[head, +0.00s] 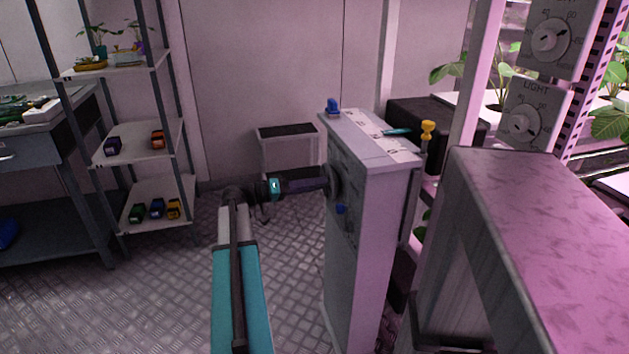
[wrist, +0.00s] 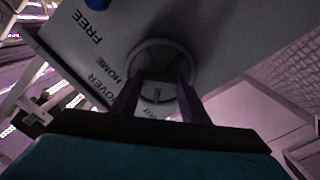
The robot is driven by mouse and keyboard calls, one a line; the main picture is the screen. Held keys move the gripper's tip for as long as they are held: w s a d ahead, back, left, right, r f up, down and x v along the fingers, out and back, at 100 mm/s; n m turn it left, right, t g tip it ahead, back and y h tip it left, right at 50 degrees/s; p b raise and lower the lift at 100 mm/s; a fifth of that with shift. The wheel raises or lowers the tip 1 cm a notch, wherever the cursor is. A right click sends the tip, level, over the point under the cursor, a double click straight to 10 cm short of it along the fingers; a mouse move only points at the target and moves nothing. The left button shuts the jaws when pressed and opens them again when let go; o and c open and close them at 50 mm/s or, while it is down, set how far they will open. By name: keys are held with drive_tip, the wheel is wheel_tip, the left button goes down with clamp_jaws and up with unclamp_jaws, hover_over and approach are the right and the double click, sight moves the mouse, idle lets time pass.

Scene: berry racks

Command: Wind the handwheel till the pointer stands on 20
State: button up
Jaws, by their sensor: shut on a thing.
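My gripper (head: 326,184) reaches the left side of a grey pedestal (head: 352,250) and is shut on a dark round handwheel (head: 335,180). In the wrist view, my gripper's two fingers (wrist: 157,90) sit inside the handwheel's rim (wrist: 160,46), one on each side of its middle. The panel (wrist: 75,55) around it carries the words FREE, HOME and OVER; another word is partly covered. On the pedestal's top lies a white strip with marks (head: 385,142), with a teal piece (head: 397,131) at its far edge. I cannot read a pointer or the number 20.
A blue knob (head: 341,208) sits below the wheel, and a blue part (head: 332,106) on the pedestal's top corner. A grey bench-like frame (head: 545,220) blocks the right.

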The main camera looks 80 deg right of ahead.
drive_tip(key=shift+s+a+f+n+p, duration=0.1)
drive_tip(key=shift+n+p, duration=4.45)
drive_tip(key=shift+n, duration=0.6)
drive_tip(key=shift+s+a+n+p, duration=0.1)
drive_tip(key=shift+n+p, duration=4.4)
drive_tip(key=shift+n, duration=0.65)
drive_tip(key=o, duration=1.1)
drive_tip(key=shift+d, duration=0.1)
drive_tip(key=shift+c, duration=0.2)
drive_tip(key=shift+w, duration=0.1)
drive_tip(key=shift+w, duration=0.1)
